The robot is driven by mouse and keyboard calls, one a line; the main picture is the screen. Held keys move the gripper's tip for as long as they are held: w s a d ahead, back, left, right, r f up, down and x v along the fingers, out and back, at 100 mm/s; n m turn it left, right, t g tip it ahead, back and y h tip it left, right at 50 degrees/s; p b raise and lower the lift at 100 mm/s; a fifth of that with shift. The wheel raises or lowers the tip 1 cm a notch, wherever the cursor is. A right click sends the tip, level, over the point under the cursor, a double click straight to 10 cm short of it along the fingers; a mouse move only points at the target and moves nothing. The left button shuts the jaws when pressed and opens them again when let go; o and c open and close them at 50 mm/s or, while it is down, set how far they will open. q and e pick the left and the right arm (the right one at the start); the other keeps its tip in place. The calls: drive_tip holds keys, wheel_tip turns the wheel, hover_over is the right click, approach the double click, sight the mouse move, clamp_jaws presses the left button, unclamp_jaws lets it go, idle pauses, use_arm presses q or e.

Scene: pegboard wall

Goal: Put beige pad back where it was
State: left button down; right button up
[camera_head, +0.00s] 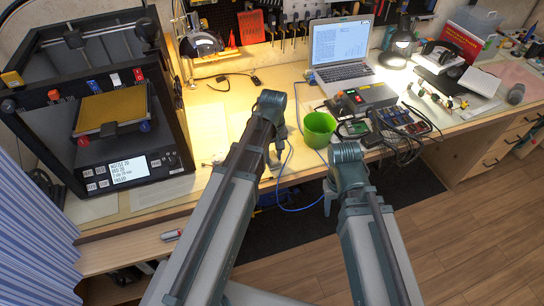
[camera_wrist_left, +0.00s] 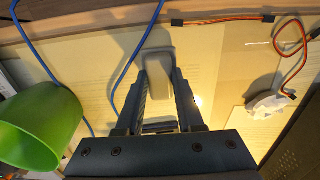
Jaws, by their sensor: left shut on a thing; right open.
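The beige pad (camera_wrist_left: 158,66) shows in the left wrist view as a small pale block between the fingers of my left gripper (camera_wrist_left: 160,84). The fingers are shut on it, and its far end sticks out past the tips. In the head view my left gripper (camera_head: 274,163) is over the front part of the bench, left of the green cup, and I cannot make out the pad there. My right gripper (camera_head: 328,204) hangs empty and open at the bench's front edge, below the cup.
A green cup (camera_head: 319,130) stands close to my left gripper; it also shows in the left wrist view (camera_wrist_left: 40,125). A blue cable (camera_wrist_left: 136,62) runs beside the gripper. A 3D printer (camera_head: 110,110) is at left, a laptop (camera_head: 342,50) behind, and electronics (camera_head: 400,122) at right.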

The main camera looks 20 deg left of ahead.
sight(273, 157)
use_arm(q)
drive_tip(key=shift+f, duration=0.25)
drive_tip(key=c, duration=0.5)
unclamp_jaws()
drive_tip(key=shift+r, duration=0.1)
drive_tip(key=shift+c, duration=0.2)
wheel_tip(273, 157, up, 12)
drive_tip(key=p, duration=1.2)
drive_tip(key=s+d+m+y, duration=0.1)
drive_tip(key=s+d+m, duration=0.9)
drive_tip(key=s, duration=0.4)
drive_tip(key=shift+s+d+r+m, duration=0.15)
drive_tip(key=shift+d+r+m, duration=0.05)
drive_tip(key=shift+m, duration=0.1)
